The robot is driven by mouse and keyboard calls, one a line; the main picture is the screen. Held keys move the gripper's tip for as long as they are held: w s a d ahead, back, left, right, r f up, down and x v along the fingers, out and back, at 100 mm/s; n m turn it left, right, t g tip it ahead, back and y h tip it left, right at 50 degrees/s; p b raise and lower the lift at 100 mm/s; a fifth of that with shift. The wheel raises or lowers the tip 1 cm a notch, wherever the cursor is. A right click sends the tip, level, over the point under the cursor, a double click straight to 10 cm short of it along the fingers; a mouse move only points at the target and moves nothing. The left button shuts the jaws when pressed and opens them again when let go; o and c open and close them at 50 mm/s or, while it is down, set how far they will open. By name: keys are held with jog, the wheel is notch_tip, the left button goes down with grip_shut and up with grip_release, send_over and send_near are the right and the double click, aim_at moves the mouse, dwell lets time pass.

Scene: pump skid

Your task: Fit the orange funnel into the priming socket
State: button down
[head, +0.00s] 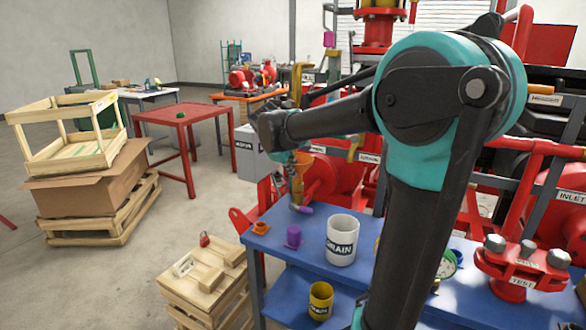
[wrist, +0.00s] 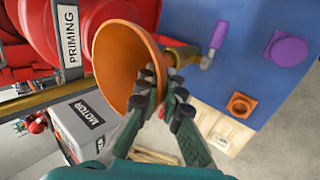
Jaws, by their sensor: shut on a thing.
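The orange funnel (wrist: 118,52) shows large in the wrist view, its wide mouth tilted toward the camera. My gripper (wrist: 158,88) is shut on the funnel's rim side, with the dark fingers at its right edge. In the head view the funnel (head: 303,160) is held above the far end of the blue bench, partly hidden by my gripper (head: 292,162). A brass fitting (wrist: 183,57) with a grey pipe and purple handle (wrist: 219,35) shows just beyond the funnel. I cannot tell whether the spout touches it. A PRIMING label (wrist: 69,36) is on the red pump side. The socket opening is hidden.
On the blue bench (head: 270,245) are a small orange square fitting (head: 261,228), a purple cup (head: 293,237) and a white DRAIN mug (head: 341,241). A yellow mug (head: 320,300) stands on the lower shelf. Red pump piping crowds the bench's back side.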

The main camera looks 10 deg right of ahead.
jog(key=shift+f, duration=0.6)
jog(key=c, duration=1.6)
grip_release()
jog(key=shift+r, duration=0.1)
